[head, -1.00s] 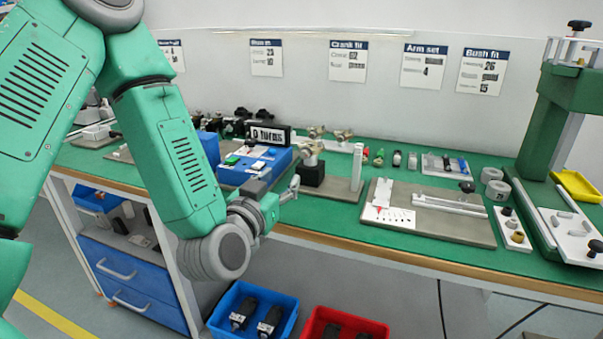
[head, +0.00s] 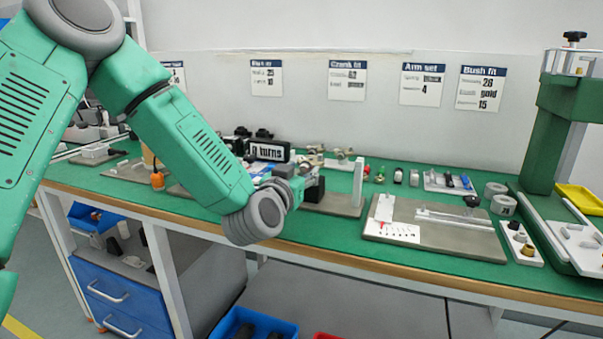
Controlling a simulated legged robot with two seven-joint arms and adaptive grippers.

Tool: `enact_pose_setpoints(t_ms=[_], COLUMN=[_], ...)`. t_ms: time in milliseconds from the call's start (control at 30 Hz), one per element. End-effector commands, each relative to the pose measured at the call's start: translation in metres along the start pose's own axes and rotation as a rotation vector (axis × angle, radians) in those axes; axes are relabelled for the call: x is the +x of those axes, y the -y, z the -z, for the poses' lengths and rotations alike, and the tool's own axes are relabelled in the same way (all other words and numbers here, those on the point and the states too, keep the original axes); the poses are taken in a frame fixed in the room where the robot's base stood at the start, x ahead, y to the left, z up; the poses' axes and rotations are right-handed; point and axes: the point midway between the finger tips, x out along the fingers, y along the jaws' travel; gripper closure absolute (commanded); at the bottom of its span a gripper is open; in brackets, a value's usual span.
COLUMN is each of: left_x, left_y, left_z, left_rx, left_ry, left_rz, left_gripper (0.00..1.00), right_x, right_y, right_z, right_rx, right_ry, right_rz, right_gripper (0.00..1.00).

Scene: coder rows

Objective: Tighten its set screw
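Brass-coloured parts (head: 312,158) stand just behind. The set screw is too small to make out. An orange-handled tool (head: 157,180) stands at the left of the bench. My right gripper is not in view.
A grey plate with a white scale and rail (head: 450,238) lies right of the gripper. An upright white post (head: 358,182) stands between them. A blue bin (head: 255,325) is below the bench.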

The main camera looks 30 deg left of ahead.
Motion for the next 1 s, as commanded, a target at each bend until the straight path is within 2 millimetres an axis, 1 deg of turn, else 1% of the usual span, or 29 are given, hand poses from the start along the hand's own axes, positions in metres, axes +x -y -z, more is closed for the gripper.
enact_pose_setpoints(t_ms=[33, 67, 100, 133, 333, 500, 600, 933, 967, 1000], left_x=[0.0, 0.0, 0.0, 0.0, 0.0, 0.0, 0.0, 0.0, 0.0, 0.0], left_y=[-0.001, -0.001, -0.001, -0.001, 0.0, -0.001, 0.0, 0.001, 0.001, 0.001], left_z=[0.0, 0.0, 0.0, 0.0, 0.0, 0.003, 0.002, -0.001, -0.001, -0.001], left_rx=[0.001, 0.001, 0.001, 0.0, 0.008, 0.092, 0.132, 0.146, 0.146, 0.146], left_ry=[0.0, 0.0, 0.0, 0.0, 0.001, 0.002, 0.002, 0.001, 0.001, 0.001], left_rz=[0.0, -0.001, 0.0, -0.001, -0.002, -0.003, -0.002, 0.0, 0.0, 0.0], left_gripper=[0.64, 0.75, 0.89, 0.99, 1.0, 1.0, 1.0, 1.0, 0.78, 0.64], right_x=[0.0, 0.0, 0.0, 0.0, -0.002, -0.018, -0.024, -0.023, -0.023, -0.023], right_y=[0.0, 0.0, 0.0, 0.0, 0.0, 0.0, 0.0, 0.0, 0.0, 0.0], right_z=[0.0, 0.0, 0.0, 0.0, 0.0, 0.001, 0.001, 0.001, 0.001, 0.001], right_rx=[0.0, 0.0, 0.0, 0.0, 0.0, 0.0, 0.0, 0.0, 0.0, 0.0], right_ry=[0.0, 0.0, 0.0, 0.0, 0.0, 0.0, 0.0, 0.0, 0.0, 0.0], right_rz=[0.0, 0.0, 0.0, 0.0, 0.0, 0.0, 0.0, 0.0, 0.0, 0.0], right_gripper=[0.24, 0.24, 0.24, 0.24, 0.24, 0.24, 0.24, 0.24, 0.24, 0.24])
